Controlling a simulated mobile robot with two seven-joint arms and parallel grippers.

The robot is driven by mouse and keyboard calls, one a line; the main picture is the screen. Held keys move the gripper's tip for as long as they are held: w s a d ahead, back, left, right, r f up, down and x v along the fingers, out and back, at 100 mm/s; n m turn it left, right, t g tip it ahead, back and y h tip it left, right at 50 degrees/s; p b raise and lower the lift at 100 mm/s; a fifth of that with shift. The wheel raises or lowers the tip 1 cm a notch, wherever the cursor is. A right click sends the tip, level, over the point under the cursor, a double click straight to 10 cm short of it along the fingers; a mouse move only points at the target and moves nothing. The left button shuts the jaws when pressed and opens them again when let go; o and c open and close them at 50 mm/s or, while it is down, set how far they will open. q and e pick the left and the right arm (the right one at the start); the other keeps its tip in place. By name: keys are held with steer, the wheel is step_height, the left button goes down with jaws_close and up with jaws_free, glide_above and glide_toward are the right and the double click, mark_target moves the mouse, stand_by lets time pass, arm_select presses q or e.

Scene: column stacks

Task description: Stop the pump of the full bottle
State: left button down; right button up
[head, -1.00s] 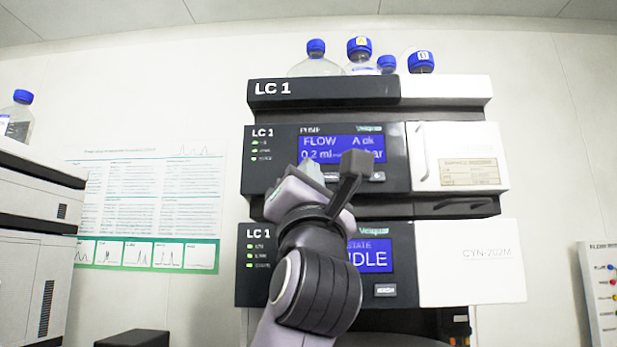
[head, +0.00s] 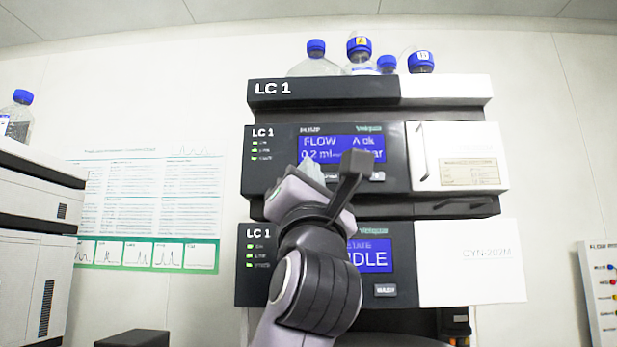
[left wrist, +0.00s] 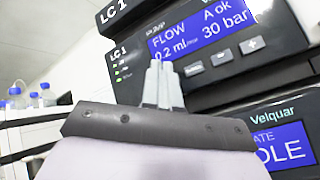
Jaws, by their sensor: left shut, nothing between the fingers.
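The LC 1 pump module (head: 400,155) is in the middle of the stack, and its blue screen (head: 318,145) reads FLOW 0.2 ml, A ok. In the left wrist view the screen (left wrist: 200,40) also shows 30 bar. Below it are a wide button (left wrist: 194,69), a minus button (left wrist: 222,57) and a plus button (left wrist: 252,45). My left gripper (head: 312,170) is shut and empty in front of the pump's panel. In the left wrist view its fingertips (left wrist: 160,68) are just left of the wide button; contact cannot be told. My right gripper is out of view.
Blue-capped bottles, one with an A-marked cap (head: 359,46) and one with a B-marked cap (head: 421,60), stand on top; their fill is mostly hidden. A lower module (head: 405,255) has another screen. Another instrument stack (head: 35,230) stands left, a coloured-button panel (head: 605,290) right.

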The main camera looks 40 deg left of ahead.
arm_select(q)
steer(key=shift+w, duration=0.1)
steer(key=shift+w+a+p, duration=0.25)
steer(key=shift+p, duration=0.1)
steer(key=shift+w+a, duration=0.2)
steer(key=shift+w, duration=0.15)
stand_by(0.9)
stand_by(0.3)
steer(key=shift+s+d+p, duration=0.4)
steer(key=shift+s+d, duration=0.05)
steer(key=shift+s, duration=0.25)
steer(key=s+d, duration=0.1)
steer(key=s, duration=0.2)
steer(key=s+d, duration=0.1)
steer(key=shift+s+d+p, duration=0.15)
steer(key=shift+d+p, duration=0.15)
steer(key=shift+p, duration=0.1)
stand_by(0.6)
